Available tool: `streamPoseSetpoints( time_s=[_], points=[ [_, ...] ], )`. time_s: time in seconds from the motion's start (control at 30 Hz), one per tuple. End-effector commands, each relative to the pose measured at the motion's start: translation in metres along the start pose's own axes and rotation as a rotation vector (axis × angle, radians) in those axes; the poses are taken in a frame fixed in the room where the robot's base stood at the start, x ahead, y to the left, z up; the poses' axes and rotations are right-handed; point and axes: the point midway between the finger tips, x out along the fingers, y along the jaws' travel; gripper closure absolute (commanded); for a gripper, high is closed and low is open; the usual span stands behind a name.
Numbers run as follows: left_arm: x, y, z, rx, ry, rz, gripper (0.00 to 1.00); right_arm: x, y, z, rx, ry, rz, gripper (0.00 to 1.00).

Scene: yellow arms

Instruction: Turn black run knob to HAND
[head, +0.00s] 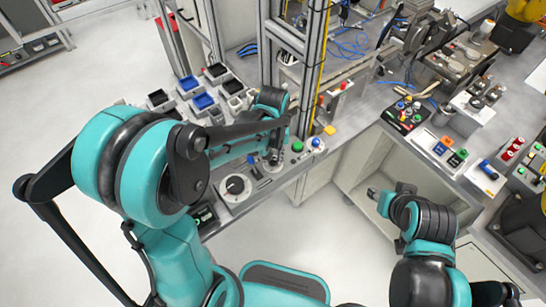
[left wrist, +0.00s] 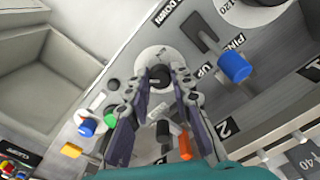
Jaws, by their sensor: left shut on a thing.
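The black run knob (left wrist: 160,76) sits on a pale round plate (left wrist: 150,59) on the grey panel, in the left wrist view. My left gripper (left wrist: 161,84) has its two fingers on either side of the knob and is shut on it. The marks on the plate are too small and partly hidden to read, so I cannot tell which position the knob points to. In the head view my left gripper (head: 274,153) reaches down to the panel and mostly hides the knob.
A green button (head: 297,147) and a blue button (head: 317,144) stand close right of my left gripper. A large round dial (head: 236,187) is at its left. In the left wrist view a blue-tipped lever (left wrist: 235,66) stands near the fingers. Small bins (head: 202,101) stand behind.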

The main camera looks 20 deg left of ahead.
Motion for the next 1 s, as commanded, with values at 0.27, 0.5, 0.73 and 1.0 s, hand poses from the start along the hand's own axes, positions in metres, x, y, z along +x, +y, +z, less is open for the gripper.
streamPoseSetpoints(
  time_s=[0.27,0.5,0.73,1.0],
  points=[
    [0.0003,0.0001,0.0004,-0.031,-0.001,0.000,1.00,0.0002,0.0000,0.0002,0.000,0.000,0.000,0.60],
    [0.0003,0.0001,0.0004,-0.031,-0.001,0.000,1.00,0.0002,0.0000,0.0002,0.000,0.000,0.000,0.60],
    [0.0002,0.0001,0.0003,-0.030,-0.001,0.000,0.57,0.0002,0.0000,0.0001,0.000,0.000,0.000,0.60],
    [-0.0023,0.0001,0.0001,-0.030,0.000,0.000,0.57,0.0001,0.0000,0.0001,0.000,0.000,0.000,0.60]
  ],
)
